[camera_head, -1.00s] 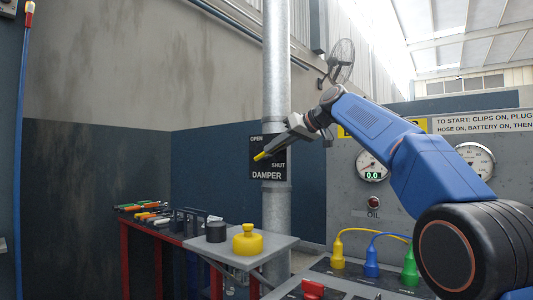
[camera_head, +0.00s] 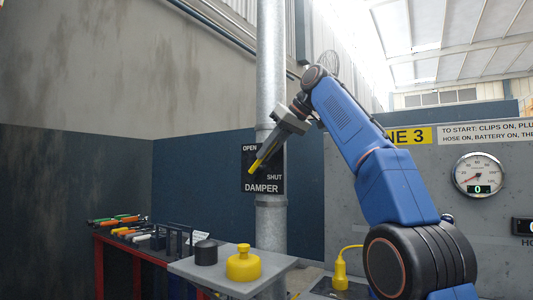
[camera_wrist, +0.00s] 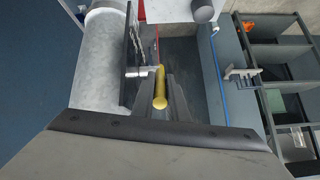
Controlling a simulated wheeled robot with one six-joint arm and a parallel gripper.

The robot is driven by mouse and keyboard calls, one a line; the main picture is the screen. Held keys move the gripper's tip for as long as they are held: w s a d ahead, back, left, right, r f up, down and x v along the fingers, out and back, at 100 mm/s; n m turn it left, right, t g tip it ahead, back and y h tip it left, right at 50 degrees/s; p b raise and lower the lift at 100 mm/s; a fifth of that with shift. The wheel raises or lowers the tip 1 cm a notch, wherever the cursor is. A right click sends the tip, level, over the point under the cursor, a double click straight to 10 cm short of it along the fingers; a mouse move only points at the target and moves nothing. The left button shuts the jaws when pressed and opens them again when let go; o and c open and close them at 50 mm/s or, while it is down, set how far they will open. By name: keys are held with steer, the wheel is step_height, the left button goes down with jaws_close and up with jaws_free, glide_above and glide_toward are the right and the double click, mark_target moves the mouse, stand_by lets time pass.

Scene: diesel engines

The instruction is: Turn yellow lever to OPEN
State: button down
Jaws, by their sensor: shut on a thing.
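The yellow lever (camera_head: 260,160) stands at the dark DAMPER plate (camera_head: 263,187) on the grey vertical pipe. In the head view its visible part slants from lower left up to my gripper (camera_head: 271,145). The plate reads OPEN at upper left and SHUT at lower right. My gripper is shut on the lever. In the wrist view the lever (camera_wrist: 160,88) shows as a yellow rod at the fingers, beside the edge-on plate (camera_wrist: 133,50). My gripper hides part of the lever and plate, and its pivot is not clear.
The pipe (camera_head: 271,60) rises behind the plate. A red bench (camera_head: 110,250) with tools is at left. A gauge panel (camera_head: 440,180) stands at right.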

steer(key=c, duration=2)
jaws_free()
steer(key=shift+w, duration=0.1)
steer(key=shift+r, duration=0.1)
steer(key=shift+s+d+r, duration=0.25)
steer(key=shift+d+r, duration=0.1)
steer(key=shift+s+d, duration=1.25)
steer(key=shift+d, duration=0.3)
steer(key=shift+s+d, duration=1.25)
steer(key=shift+d, duration=0.35)
steer(key=shift+s+d, duration=1.25)
steer(key=shift+d, duration=0.3)
